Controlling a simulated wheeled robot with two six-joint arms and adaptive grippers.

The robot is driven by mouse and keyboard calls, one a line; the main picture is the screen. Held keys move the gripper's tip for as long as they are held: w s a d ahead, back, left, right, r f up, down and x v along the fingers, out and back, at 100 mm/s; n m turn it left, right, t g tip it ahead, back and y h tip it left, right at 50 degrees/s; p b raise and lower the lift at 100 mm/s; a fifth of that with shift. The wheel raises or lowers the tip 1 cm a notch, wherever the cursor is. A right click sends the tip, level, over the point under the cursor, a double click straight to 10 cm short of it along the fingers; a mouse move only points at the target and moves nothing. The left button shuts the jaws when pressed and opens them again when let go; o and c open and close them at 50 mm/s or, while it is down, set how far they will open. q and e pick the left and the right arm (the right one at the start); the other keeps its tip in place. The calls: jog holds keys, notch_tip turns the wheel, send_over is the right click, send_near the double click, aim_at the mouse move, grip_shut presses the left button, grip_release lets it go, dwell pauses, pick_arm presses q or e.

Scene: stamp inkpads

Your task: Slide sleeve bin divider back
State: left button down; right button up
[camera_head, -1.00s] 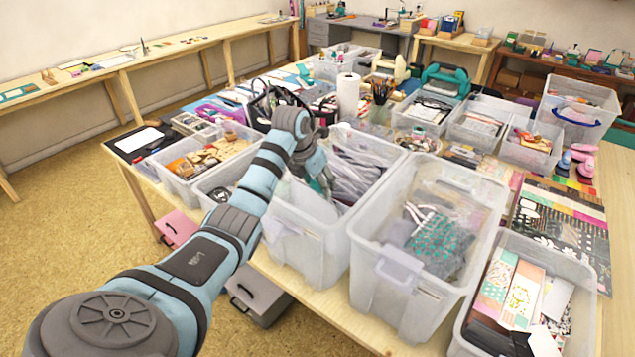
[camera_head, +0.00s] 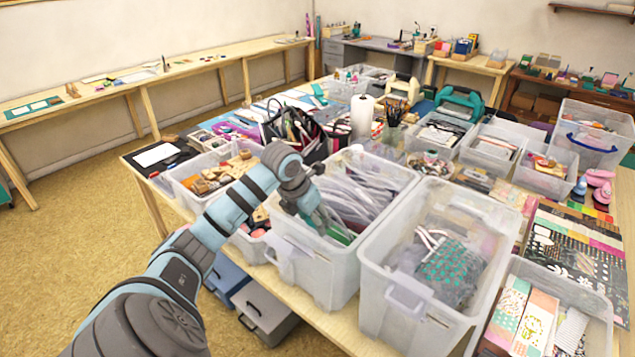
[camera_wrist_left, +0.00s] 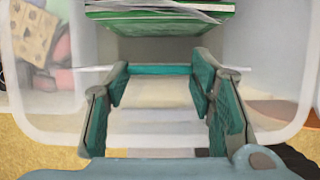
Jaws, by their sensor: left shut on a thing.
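The sleeve bin is a clear plastic tub (camera_head: 330,265) full of pale sleeves (camera_head: 362,195); its wall also shows in the left wrist view (camera_wrist_left: 290,85). My left gripper (camera_head: 328,228) reaches down into its near left part. In the left wrist view, my left gripper (camera_wrist_left: 160,78) is shut on what looks like the divider (camera_wrist_left: 160,70), a thin teal strip between the fingertips with pale ends sticking out on both sides. Green-edged sleeves (camera_wrist_left: 160,25) lie beyond it, apart from the fingers. The divider's lower part is hidden. My right gripper is not in view.
A second clear bin (camera_head: 400,320) stands close on the right, holding a teal-patterned bundle. A bin of wooden stamps (camera_head: 180,190) is on the left. A black bag (camera_head: 285,135) and a paper roll (camera_head: 361,118) stand behind the sleeve bin.

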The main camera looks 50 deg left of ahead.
pick_arm(q)
jog(key=c, duration=1.1)
grip_release()
jog(key=o, duration=0.4)
jog(key=shift+w, duration=0.1)
jog(key=v, duration=1.2)
jog(key=shift+f, duration=0.1)
